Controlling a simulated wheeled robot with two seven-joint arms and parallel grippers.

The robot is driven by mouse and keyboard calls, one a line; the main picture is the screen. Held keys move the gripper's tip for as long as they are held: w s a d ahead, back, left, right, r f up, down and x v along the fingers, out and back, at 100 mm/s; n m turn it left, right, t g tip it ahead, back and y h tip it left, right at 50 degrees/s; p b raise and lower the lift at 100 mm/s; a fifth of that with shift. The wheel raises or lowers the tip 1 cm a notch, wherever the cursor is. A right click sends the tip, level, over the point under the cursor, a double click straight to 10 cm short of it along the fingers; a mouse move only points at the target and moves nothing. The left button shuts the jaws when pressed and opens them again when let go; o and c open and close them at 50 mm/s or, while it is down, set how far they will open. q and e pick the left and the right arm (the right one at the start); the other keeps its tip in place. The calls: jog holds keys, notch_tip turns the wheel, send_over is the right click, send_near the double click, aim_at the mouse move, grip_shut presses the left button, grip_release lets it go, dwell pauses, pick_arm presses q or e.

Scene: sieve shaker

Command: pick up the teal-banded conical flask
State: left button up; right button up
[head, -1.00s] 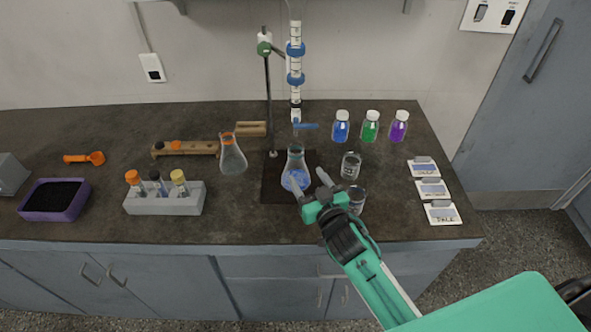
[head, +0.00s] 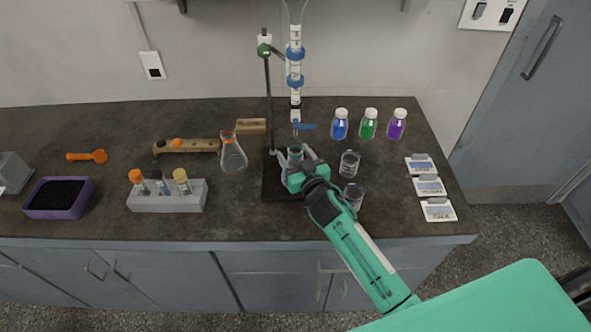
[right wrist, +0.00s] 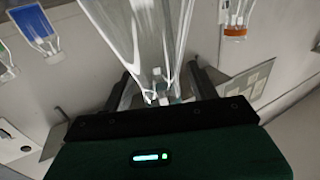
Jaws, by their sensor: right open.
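The teal-banded conical flask (head: 295,150) stands on the dark base plate (head: 270,185) of the burette stand, under the burette tip. My right gripper (head: 295,161) is open, with a finger on either side of the flask's neck; its body hides most of the flask's lower part. In the right wrist view the clear glass of the flask (right wrist: 145,35) lies between my two fingers (right wrist: 157,85). I cannot tell whether a finger touches the glass. My left gripper is out of view.
An orange-banded flask (head: 233,155) stands to the left. Two glass beakers (head: 349,164) (head: 354,195) stand close to the right of my gripper. The burette (head: 295,75) rises just behind.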

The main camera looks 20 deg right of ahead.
aim_at(299, 153)
jog(key=shift+c, duration=0.4)
grip_shut()
jog(key=shift+r, duration=0.2)
jog(key=shift+r+b, duration=0.35)
jog(key=shift+r, duration=1.05)
jog(key=shift+s+r, duration=0.15)
jog(key=shift+s, duration=0.05)
jog(key=s+d+b, duration=0.2)
jog(key=s+b, duration=0.3)
jog(key=s, duration=1.2)
jog(key=r+p, duration=0.5)
jog(key=shift+s, duration=0.25)
